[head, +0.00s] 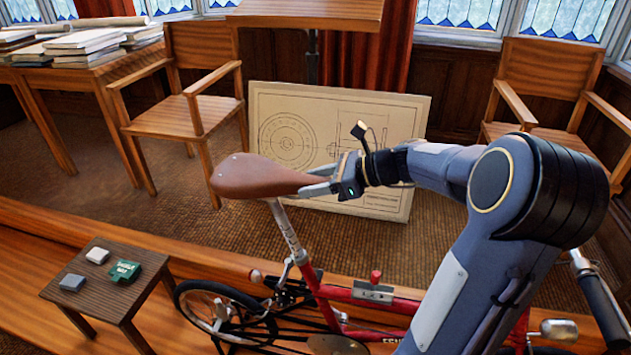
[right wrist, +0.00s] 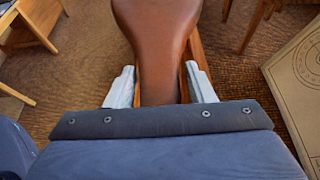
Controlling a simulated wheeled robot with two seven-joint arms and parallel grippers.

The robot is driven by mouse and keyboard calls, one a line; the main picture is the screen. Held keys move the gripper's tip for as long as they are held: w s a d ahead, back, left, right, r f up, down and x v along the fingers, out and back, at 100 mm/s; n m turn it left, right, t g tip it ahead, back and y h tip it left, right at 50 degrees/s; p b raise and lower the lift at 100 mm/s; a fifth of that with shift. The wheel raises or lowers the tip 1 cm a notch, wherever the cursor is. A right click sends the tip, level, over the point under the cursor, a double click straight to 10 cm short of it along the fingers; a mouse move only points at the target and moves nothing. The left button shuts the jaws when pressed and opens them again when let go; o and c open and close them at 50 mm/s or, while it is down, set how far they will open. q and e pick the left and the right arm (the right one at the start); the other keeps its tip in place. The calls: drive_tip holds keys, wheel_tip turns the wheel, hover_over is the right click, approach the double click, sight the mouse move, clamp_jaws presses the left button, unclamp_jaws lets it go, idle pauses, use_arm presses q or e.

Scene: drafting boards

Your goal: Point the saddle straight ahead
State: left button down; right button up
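The brown leather saddle (head: 255,177) tops the silver seat post of a red folding bike (head: 345,295). Its wide rear is at the left and its nose points right, roughly toward the handlebar end. My right gripper (head: 318,180) is at the nose, with one finger on each side. In the right wrist view the saddle (right wrist: 158,40) runs away from the gripper (right wrist: 160,88), and the fingertips lie close against both sides of the narrow nose. Only slight gaps show nearer the palm. My left gripper is not in view.
The handlebar grip (head: 603,310) is at the far right, past my right arm. A drawing board (head: 335,140) leans behind the saddle, between two wooden chairs.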

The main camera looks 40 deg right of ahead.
drive_tip(key=shift+o, duration=0.5)
drive_tip(key=shift+s, duration=0.1)
drive_tip(key=shift+s+d, duration=0.15)
drive_tip(key=shift+d, duration=0.1)
drive_tip(key=b+v, duration=0.1)
drive_tip(key=v, duration=0.6)
drive_tip(key=shift+s+r, duration=0.1)
drive_tip(key=shift+s, duration=0.1)
